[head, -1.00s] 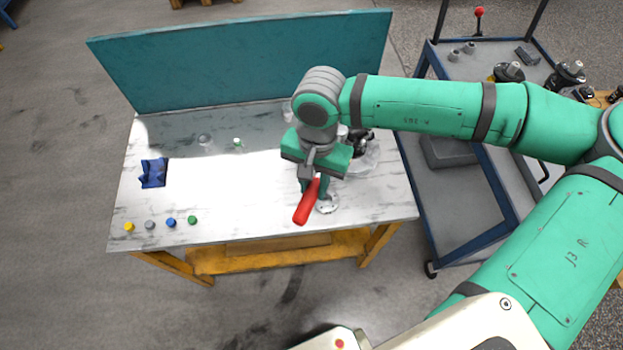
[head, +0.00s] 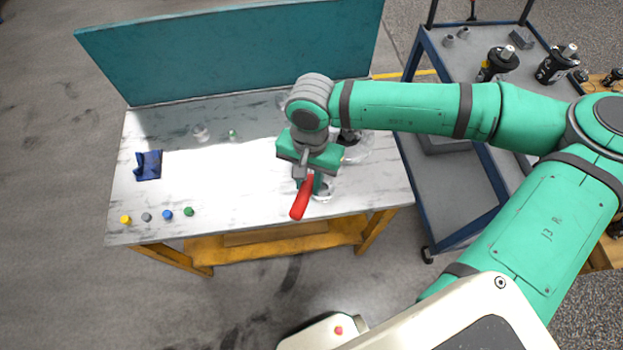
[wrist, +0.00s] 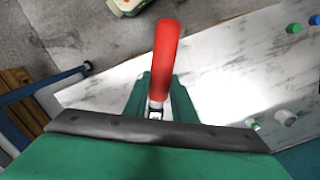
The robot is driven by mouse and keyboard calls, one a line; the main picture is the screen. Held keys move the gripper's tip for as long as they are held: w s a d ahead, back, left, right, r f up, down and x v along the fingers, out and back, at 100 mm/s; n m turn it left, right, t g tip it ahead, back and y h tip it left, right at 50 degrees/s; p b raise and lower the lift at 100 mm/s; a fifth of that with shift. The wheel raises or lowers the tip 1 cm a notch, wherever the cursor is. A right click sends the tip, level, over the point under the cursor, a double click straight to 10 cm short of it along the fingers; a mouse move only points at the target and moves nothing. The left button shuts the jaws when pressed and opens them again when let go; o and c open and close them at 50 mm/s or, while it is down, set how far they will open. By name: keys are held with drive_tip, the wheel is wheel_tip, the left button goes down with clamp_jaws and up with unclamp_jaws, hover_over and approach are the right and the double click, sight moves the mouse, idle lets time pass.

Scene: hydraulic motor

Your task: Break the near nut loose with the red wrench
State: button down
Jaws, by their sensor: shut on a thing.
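The red wrench (head: 302,198) is in my gripper (head: 307,178), low over the right part of the workbench. Its red handle points toward the near edge and a little left in the head view. In the wrist view the red handle (wrist: 166,45) rises from between my green fingers (wrist: 160,103), which are shut on the wrench. A pale round flange (head: 324,192) shows partly just right of the wrench. The wrench's far end and the near nut are hidden by my gripper, so I cannot tell whether they touch.
The workbench (head: 240,222) has a teal back panel (head: 230,55). Yellow (head: 126,219), grey, blue and green caps line its front left. A dark motor part (head: 349,137) stands behind my gripper. A blue-framed cart (head: 455,200) stands to the right.

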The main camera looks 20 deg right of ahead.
drive_tip(key=shift+d, duration=0.25)
drive_tip(key=shift+w, duration=0.1)
drive_tip(key=shift+f, duration=0.15)
drive_tip(key=shift+d+f, duration=0.1)
drive_tip(key=shift+a, duration=0.35)
drive_tip(key=shift+f, duration=0.1)
idle(0.6)
